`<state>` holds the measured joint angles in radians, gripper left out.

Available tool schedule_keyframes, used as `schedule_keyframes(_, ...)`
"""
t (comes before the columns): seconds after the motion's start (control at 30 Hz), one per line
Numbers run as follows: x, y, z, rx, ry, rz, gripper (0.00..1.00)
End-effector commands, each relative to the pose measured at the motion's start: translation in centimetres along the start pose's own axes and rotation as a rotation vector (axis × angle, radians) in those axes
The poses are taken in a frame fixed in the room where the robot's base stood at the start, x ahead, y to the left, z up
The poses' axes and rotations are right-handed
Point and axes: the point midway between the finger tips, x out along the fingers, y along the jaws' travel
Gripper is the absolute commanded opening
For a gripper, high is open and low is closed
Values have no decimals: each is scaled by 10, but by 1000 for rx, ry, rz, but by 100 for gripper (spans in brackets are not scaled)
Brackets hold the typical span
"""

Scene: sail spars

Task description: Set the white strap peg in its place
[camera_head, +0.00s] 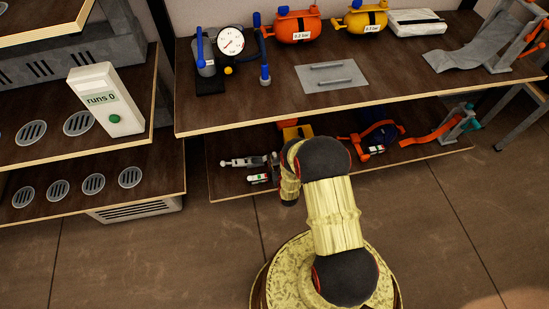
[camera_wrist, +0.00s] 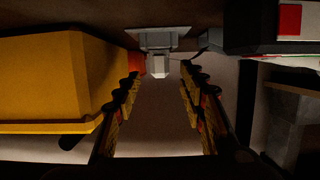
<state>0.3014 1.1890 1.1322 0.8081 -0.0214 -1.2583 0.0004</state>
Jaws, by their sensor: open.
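My gripper (camera_wrist: 160,82) is open in the wrist view, with a ridged finger on each side and nothing between them. Just beyond the fingertips, near the top middle, is a pale grey block-like piece (camera_wrist: 158,65) on a grey plate. It may be the white strap peg, but I cannot tell. An orange-red patch (camera_wrist: 136,63) shows to its left. In the head view, my arm reaches to the lower shelf and the gripper is hidden. No piece there is clearly the white strap peg.
A large yellow body (camera_wrist: 60,75) fills the left of the wrist view, close to the left finger. A dark box with a white band (camera_wrist: 280,45) is at upper right. On the lower shelf (camera_head: 325,172) are a grey fitting (camera_head: 243,162) and orange straps (camera_head: 430,137). The upper shelf overhangs.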

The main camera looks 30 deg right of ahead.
Motion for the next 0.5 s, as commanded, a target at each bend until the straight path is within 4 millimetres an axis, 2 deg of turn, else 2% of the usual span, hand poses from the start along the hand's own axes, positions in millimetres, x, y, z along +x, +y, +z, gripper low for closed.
schedule_keyframes(0.23, 35, 0, 5, 0, 1, 0, 41)
schedule_keyframes(0.5, 39, 0, 2, 0, 0, 0, 41)
